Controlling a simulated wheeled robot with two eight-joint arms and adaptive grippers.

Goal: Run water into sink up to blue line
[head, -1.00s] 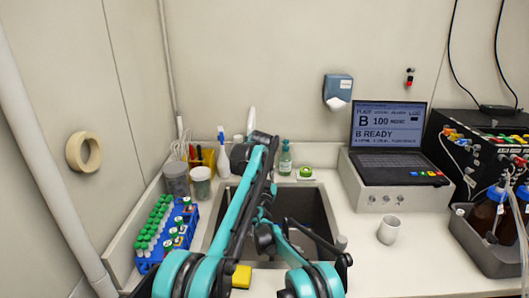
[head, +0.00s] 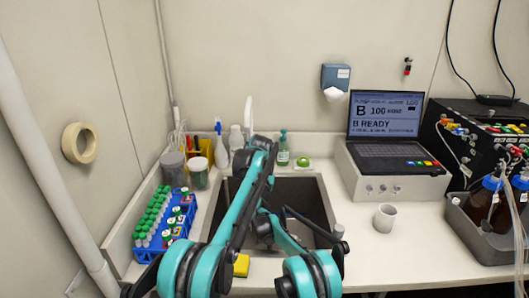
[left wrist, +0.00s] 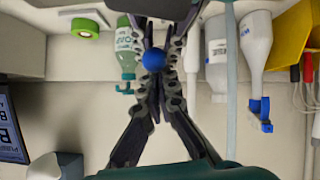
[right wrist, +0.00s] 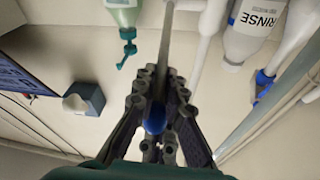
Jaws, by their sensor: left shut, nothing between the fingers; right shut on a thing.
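The dark sink (head: 312,197) is set in the white counter, partly hidden behind my arms. Neither water nor a blue line can be made out in it. A white upright tube, apparently the tap (head: 248,112), rises behind it; a pale tube (right wrist: 190,45) also shows beside my right gripper. My left gripper (left wrist: 153,28) is shut and empty, in front of the green bottle (left wrist: 127,55). In the head view my arms overlap above the sink, and the fingertips cannot be made out.
A blue rack (head: 184,226) of green-capped tubes and lidded jars (head: 199,178) stand left of the sink. A yellow sponge (head: 242,265) lies in front. A white cup (head: 385,217), a laptop (head: 388,140) and brown bottles (head: 482,210) stand right. Counter around the cup is clear.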

